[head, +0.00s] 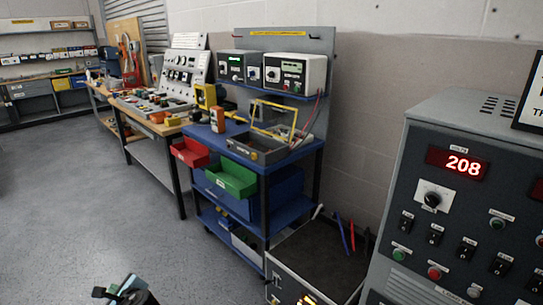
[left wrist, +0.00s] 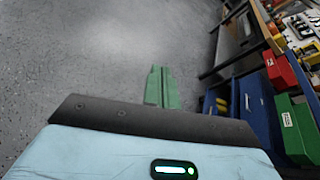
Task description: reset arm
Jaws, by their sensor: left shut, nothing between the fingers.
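My left gripper (head: 124,290) shows at the bottom left of the head view, low over the bare floor. It is shut and holds nothing. In the left wrist view its green fingers (left wrist: 158,88) are together and point out over the grey floor, apart from the blue cart (left wrist: 252,105) at the right. My right gripper is not in view.
The blue cart (head: 222,142) carries a red bin (head: 190,152), a green bin (head: 232,178) and two meter boxes. A grey panel (head: 460,190) reading 208 stands at the right. A dark open-topped box (head: 318,262) sits between them. The floor at left is clear.

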